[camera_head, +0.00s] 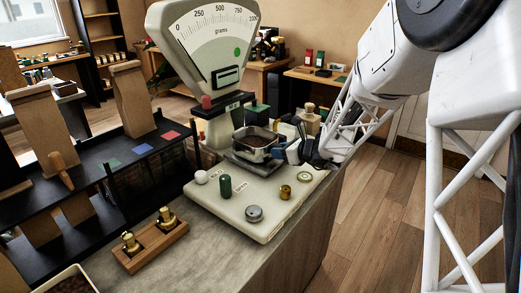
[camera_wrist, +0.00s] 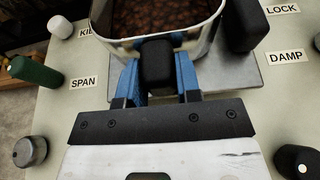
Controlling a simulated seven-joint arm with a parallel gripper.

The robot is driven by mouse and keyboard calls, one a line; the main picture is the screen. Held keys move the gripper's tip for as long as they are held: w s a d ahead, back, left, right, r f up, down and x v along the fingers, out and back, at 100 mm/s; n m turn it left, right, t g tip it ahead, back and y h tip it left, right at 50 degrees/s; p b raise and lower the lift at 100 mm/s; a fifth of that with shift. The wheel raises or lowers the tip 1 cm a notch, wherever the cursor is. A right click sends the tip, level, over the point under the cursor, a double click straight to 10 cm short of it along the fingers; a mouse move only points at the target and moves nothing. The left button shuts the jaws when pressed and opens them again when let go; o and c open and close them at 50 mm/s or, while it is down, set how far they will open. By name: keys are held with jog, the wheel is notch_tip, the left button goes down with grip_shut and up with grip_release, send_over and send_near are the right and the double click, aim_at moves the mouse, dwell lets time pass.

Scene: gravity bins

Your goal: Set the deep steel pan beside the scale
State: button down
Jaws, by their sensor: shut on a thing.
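The deep steel pan (camera_head: 255,151) holds dark brown beans or similar pieces. It is on or just above the scale's square metal plate; I cannot tell if they touch. In the wrist view the pan (camera_wrist: 205,43) is at the top, partly cut off. My gripper (camera_head: 290,147) is at the pan's right side; its blue fingers (camera_wrist: 160,76) are shut on a black block that seems to be the pan's handle (camera_wrist: 157,65). The scale (camera_head: 215,50) is a cream dial scale marked in grams, with a broad base (camera_head: 225,210).
Knobs, including a green one (camera_head: 225,186) and a grey one (camera_head: 254,213), stand on the scale's base. A wooden block with brass weights (camera_head: 150,245) lies on the counter at front left. A black shelf (camera_head: 95,165) with paper bags stands left. Floor is right.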

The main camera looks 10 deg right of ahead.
aim_at(274, 143)
jog(key=shift+r, duration=1.5)
jog(key=shift+s+d, duration=0.1)
jog(key=s+d, duration=1.1)
dwell(3.0)
jog(key=shift+s, duration=0.1)
dwell(1.1)
jog(key=w+a+r+m+t+h, duration=0.2)
jog(key=w+r+m+h, duration=0.2)
jog(key=w+r, duration=0.7)
jog(key=w+a+r+m+t+h, duration=0.2)
jog(key=w+r+m+h, duration=0.2)
jog(key=w+r, duration=0.8)
notch_tip(274, 143, up, 8)
jog(key=shift+f+m+h, duration=0.2)
jog(key=shift+m+h, duration=0.2)
jog(key=shift+h, duration=0.4)
